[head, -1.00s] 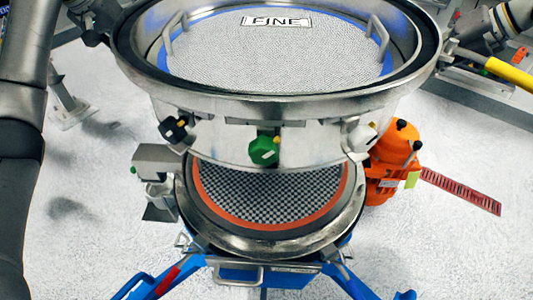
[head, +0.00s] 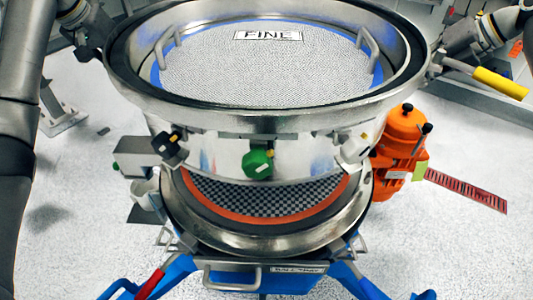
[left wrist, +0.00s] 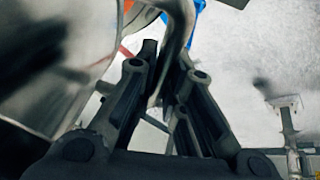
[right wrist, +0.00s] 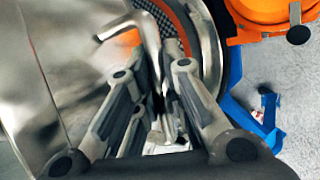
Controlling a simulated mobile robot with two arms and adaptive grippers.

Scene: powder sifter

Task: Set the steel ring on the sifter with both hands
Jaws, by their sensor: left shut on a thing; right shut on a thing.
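The steel ring (head: 225,118) is a wide, shiny cylinder held level above the sifter (head: 265,241). Its lower edge hangs over the sifter's checkered mesh and orange gasket (head: 262,218), with a gap showing at the front. The back of the sifter is hidden by the ring. My left gripper (head: 88,40) is at the ring's left side; in the left wrist view its fingers (left wrist: 165,75) are shut on a bent steel handle. My right gripper (head: 438,63) is at the right side; in the right wrist view its fingers (right wrist: 155,80) are shut on another steel handle.
A mesh screen marked FINE (head: 265,70), with a blue rim and two handles, shows within the ring's opening. Clamps with green (head: 258,163), black and white knobs sit at the ring's lower front. An orange motor (head: 400,145) stands close at right. Blue legs (head: 350,285) spread below.

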